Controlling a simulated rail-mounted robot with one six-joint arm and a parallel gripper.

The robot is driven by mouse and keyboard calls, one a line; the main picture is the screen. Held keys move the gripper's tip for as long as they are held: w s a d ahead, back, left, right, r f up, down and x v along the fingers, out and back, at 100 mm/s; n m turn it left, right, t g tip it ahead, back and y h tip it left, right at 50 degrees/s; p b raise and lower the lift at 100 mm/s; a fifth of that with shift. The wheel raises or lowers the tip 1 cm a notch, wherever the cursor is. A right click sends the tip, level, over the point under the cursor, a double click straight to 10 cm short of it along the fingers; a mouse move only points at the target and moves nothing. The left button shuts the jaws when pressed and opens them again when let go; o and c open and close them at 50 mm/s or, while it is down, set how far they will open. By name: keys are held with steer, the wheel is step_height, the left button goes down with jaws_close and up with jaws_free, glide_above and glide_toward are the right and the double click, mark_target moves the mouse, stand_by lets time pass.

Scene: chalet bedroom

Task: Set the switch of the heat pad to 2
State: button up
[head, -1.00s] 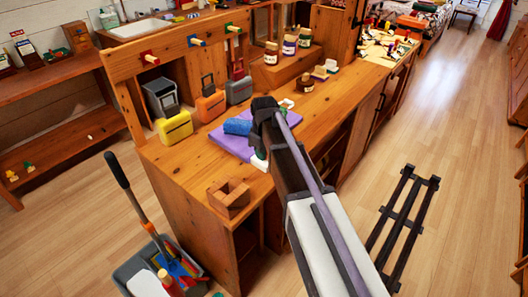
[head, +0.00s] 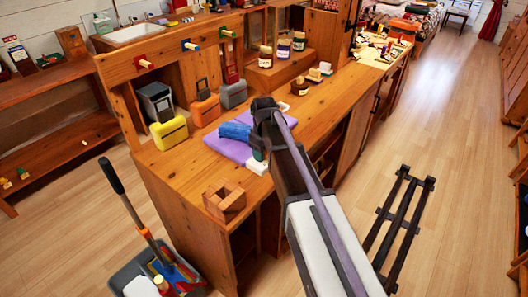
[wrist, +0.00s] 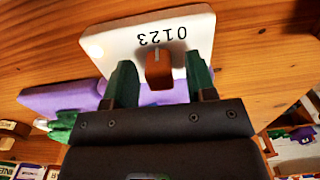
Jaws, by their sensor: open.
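The heat pad is a purple pad (head: 228,148) on the wooden worktop, with a blue rolled thing (head: 235,131) lying on it. Its white switch box (wrist: 110,45) fills the top of the wrist view, with 0 1 2 3 upside down, 0 at the right. An orange-brown knob (wrist: 159,72) stands below the numerals, its pale mark towards their middle, near 1 and 2. My gripper (wrist: 158,82) is open, with a green finger on each side of the knob and gaps between. In the head view my arm partly hides the switch box (head: 257,166).
A wooden block holder (head: 224,200) stands at the worktop's near corner. A yellow case (head: 169,133) and an orange case (head: 205,108) stand left of the pad. Jars (head: 266,57) stand on a step behind. A dark rack (head: 400,220) is on the floor at right.

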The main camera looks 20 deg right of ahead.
step_height(320, 180, up, 11)
steer(key=p, duration=1)
steer(key=shift+p, duration=0.4)
steer(key=shift+f, duration=0.1)
